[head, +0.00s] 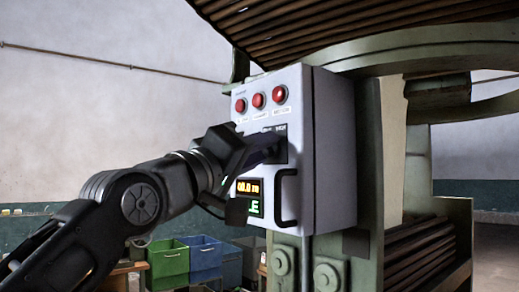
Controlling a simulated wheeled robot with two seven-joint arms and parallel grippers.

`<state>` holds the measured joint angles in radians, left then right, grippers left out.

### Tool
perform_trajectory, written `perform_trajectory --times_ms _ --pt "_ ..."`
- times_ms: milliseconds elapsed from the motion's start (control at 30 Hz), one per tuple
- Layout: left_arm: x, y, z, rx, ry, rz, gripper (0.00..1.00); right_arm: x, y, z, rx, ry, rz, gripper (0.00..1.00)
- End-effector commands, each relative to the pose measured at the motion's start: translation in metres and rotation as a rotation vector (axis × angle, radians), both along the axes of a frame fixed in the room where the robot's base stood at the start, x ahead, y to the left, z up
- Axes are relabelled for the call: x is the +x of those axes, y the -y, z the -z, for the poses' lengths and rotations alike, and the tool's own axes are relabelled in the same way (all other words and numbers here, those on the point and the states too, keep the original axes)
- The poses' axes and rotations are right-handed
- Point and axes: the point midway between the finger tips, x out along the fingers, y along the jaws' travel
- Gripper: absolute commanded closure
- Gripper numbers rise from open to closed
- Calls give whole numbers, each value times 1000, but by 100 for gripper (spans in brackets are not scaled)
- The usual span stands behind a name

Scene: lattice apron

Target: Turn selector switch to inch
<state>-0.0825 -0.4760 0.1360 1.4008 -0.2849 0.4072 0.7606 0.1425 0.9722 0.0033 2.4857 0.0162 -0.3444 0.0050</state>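A grey control box (336,150) is fixed to the green machine frame. On its front is a black switch plate (281,130) with small lettering too blurred to read. My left gripper (266,150) reaches in from the left and its fingertips are at this plate. The gripper covers the selector knob, so its position is hidden. I cannot tell whether the fingers are closed on the knob or only beside it. My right gripper is out of view.
Red buttons (259,101) sit above the plate. An orange and green display (249,187) and a black handle (287,200) are below it. Green (168,262) and blue (205,256) bins stand lower left. A slatted roller (330,25) overhangs the box.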

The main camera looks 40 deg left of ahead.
Motion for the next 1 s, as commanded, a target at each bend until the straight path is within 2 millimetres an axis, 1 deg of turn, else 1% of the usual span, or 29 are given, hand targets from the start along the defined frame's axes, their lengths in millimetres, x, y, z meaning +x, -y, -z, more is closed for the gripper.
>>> perform_trajectory --times_ms 33,133,467,667,867,1000 --pt "0 0 0 0 0 0 93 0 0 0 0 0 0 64" --pt "0 0 0 0 -1 -1 100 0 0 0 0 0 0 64" --pt "0 0 1 5 0 0 100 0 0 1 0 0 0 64" --pt "0 1 2 41 12 3 100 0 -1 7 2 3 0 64" --pt "0 1 4 128 41 3 100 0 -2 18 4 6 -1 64" --pt "0 0 5 223 69 3 100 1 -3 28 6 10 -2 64"
